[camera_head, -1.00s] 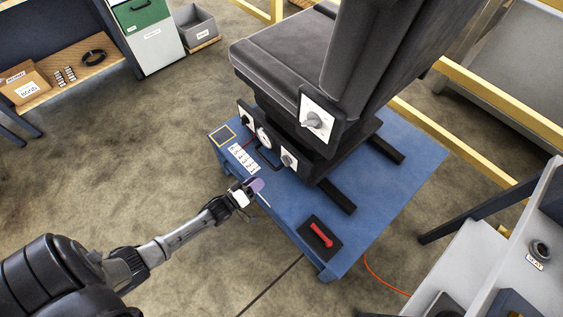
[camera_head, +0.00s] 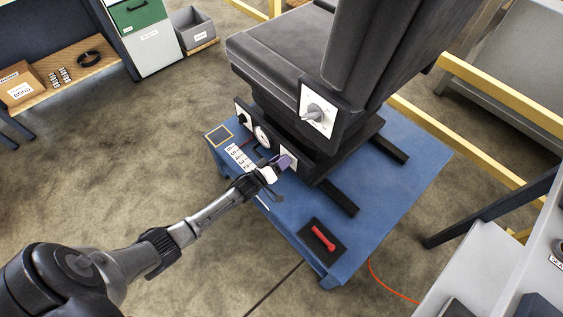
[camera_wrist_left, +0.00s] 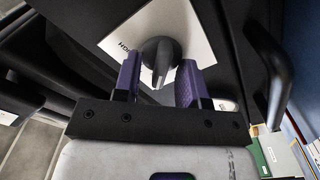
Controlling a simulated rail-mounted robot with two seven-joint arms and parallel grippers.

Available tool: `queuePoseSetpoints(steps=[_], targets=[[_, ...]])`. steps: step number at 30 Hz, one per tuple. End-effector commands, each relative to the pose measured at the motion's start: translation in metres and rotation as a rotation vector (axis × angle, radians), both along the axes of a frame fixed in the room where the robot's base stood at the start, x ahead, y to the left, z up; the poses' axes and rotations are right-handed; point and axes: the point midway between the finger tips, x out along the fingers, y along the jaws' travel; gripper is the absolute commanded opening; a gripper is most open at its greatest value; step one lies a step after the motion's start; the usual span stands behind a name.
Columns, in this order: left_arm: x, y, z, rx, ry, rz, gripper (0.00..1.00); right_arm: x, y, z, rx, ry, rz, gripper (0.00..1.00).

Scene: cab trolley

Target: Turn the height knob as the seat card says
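The grey knob (camera_wrist_left: 160,58) sits on a white plate (camera_wrist_left: 196,30) with partly hidden lettering on the seat base. In the head view that plate (camera_head: 290,155) is partly covered by my left gripper (camera_head: 279,165). The purple fingers of this gripper (camera_wrist_left: 160,72) are open, one on each side of the knob, with gaps visible; I cannot tell whether either touches. A white card strip (camera_head: 239,156) with dark marks lies on the blue platform; its text is too small to read. My right gripper is out of view.
A larger knob (camera_head: 315,112) is on the seat's side, and a dial (camera_head: 262,137) and a dark knob (camera_head: 242,117) are on the base. A red handle (camera_head: 323,237) lies on a black pad on the blue platform (camera_head: 385,195). A black bar handle (camera_wrist_left: 268,75) is beside the fingers.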

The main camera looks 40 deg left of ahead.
Motion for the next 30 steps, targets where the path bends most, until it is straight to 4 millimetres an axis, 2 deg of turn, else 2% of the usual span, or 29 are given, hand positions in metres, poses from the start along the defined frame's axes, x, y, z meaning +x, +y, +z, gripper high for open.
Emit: queuePoseSetpoints(steps=[8,20,30], targets=[[0.0006,-0.0003,0.0001,0.000,0.000,0.000,0.38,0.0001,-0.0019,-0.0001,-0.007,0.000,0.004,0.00],[0.0004,-0.0003,0.0001,0.000,0.000,0.000,0.00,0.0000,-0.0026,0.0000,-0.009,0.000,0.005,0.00],[0.0005,-0.0004,0.0012,0.022,-0.004,-0.001,0.00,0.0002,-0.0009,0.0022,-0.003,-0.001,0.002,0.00]])
